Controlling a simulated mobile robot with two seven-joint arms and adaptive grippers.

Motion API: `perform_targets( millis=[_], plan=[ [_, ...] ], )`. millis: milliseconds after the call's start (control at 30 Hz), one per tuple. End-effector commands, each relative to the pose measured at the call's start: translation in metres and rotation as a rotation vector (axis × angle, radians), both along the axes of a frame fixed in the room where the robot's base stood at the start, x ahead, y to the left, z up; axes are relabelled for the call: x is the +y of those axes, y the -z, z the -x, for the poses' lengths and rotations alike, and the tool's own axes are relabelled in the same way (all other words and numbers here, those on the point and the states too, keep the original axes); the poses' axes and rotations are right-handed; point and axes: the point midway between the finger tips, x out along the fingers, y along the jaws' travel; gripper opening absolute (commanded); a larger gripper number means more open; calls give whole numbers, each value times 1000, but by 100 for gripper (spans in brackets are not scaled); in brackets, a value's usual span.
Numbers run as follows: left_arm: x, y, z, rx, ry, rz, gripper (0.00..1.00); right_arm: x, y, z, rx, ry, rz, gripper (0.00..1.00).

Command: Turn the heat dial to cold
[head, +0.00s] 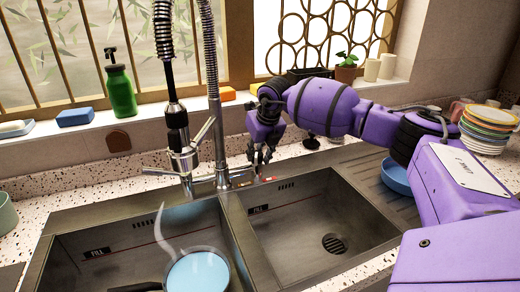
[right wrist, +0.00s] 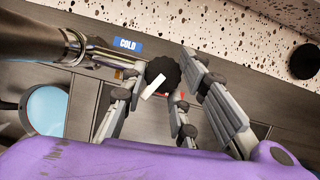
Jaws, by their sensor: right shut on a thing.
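The heat dial (right wrist: 163,70) is a dark round knob with a white pointer bar in the right wrist view. The bar slants toward the lower left there. A blue COLD label (right wrist: 128,45) lies to the upper left of the dial, and a bit of red marking shows between the fingers on its other side. My right gripper (right wrist: 160,88) has its fingers on either side of the dial and is shut on it. In the head view the right gripper (head: 261,158) is at the sink's back rim, beside the faucet base, and hides most of the dial. My left gripper is not in view.
The faucet (head: 195,160) stands just left of my right gripper. The double sink (head: 230,225) lies in front, with a pan of water (head: 198,272) in its left basin. A green bottle (head: 121,90) is on the sill; stacked plates (head: 487,128) are at right.

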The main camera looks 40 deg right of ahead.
Motion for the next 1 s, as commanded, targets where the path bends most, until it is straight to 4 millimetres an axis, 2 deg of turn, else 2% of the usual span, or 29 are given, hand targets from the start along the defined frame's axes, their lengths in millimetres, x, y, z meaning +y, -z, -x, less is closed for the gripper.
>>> perform_targets(
  millis=[33, 100, 367, 1000],
  plan=[
    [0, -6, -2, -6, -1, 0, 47, 8, -4, -2, -5, 34, -11, 1],
    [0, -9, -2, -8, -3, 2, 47, 9, -4, -3, -5, 100, -12, 1],
    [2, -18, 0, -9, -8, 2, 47, 11, -4, -6, -5, 347, -13, 1],
    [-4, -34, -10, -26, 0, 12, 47, 11, -3, -13, -9, 897, -16, 1]
  ],
)
